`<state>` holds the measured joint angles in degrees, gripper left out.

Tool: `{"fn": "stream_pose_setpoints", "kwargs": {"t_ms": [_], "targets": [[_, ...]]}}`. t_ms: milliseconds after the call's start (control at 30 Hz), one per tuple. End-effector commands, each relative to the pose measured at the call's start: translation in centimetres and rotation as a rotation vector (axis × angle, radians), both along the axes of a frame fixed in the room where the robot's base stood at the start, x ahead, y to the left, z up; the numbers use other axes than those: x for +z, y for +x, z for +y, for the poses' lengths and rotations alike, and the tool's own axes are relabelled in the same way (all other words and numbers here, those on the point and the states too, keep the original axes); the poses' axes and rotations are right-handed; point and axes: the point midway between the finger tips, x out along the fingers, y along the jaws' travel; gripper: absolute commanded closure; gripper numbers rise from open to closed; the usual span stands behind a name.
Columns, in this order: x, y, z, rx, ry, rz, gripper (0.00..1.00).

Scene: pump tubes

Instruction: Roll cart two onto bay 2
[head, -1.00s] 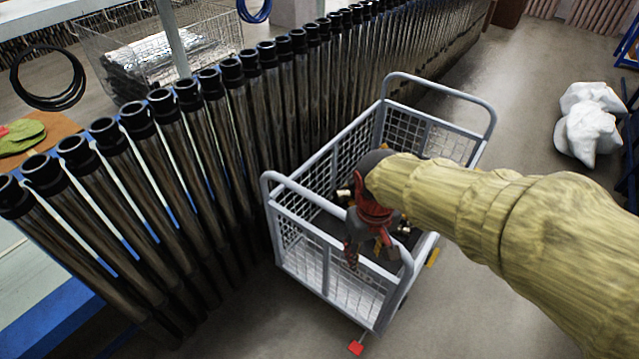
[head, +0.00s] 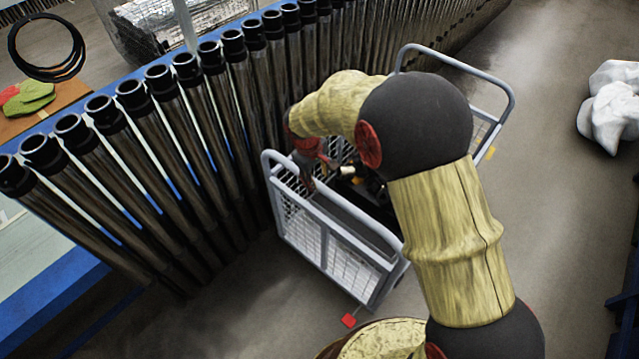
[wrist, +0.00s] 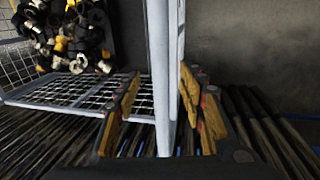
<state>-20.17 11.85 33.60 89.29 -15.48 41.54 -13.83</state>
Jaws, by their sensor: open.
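A grey wire-mesh cart (head: 323,243) with tubular end handles stands beside the row of tubes in the head view. My arm hides much of its middle. Dark and brass-coloured fittings (wrist: 72,35) lie in it. My gripper (head: 312,168) is over the cart's near end, close to its top rail. In the wrist view my gripper (wrist: 158,105) is open, with a grey cart bar (wrist: 164,75) running between its fingers. I cannot tell whether either finger touches it. No number on the cart and no bay label can be read.
A row of dark upright tubes (head: 160,130) stands close along the cart's left side. White sacks (head: 612,108) lie at right. Floor (head: 545,200) between sacks and cart is clear.

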Motion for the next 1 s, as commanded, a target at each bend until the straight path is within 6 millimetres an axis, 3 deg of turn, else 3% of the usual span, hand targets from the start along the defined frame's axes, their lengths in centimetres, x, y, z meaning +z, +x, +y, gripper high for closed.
{"fn": "stream_pose_setpoints", "kwargs": {"t_ms": [100,333,667,1000], "targets": [[-2.0,0.2,-0.3,0.000,-0.001,0.002,0.60],[-4.2,0.6,-0.6,-0.001,0.000,0.000,0.60],[-4.5,0.7,-0.6,-0.001,0.001,-0.001,0.60],[-4.5,0.7,-0.6,-0.001,0.001,-0.001,0.78]]}}
